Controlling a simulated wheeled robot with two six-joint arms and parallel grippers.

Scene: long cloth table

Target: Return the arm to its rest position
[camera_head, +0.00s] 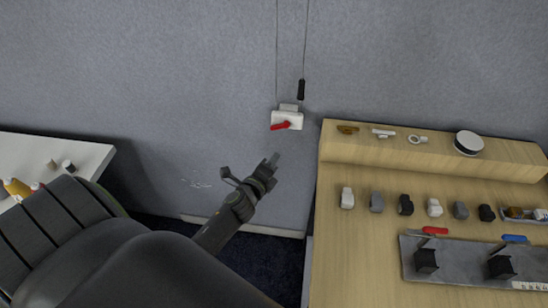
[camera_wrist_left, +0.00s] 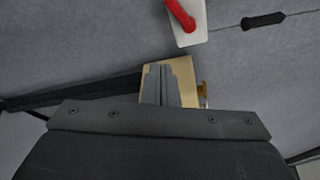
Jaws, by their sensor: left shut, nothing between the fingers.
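My left arm reaches in from the lower left in the head view, and its gripper (camera_head: 270,165) is shut and empty. It is in the air in front of the grey wall, left of the wooden table. In the left wrist view the closed fingers (camera_wrist_left: 160,85) show with a bit of pale wood behind them. A white box with a red lever (camera_head: 287,120) is above and a little right of the gripper, apart from it. The box also shows at the top of the left wrist view (camera_wrist_left: 188,20). My right gripper is not in view.
The wooden table (camera_head: 345,255) holds a row of small blocks (camera_head: 405,204) and a metal plate (camera_head: 455,262) with red and blue levers. Its raised shelf carries a white round thing (camera_head: 468,142) and small parts. A white table (camera_head: 85,150) with bottles stands left.

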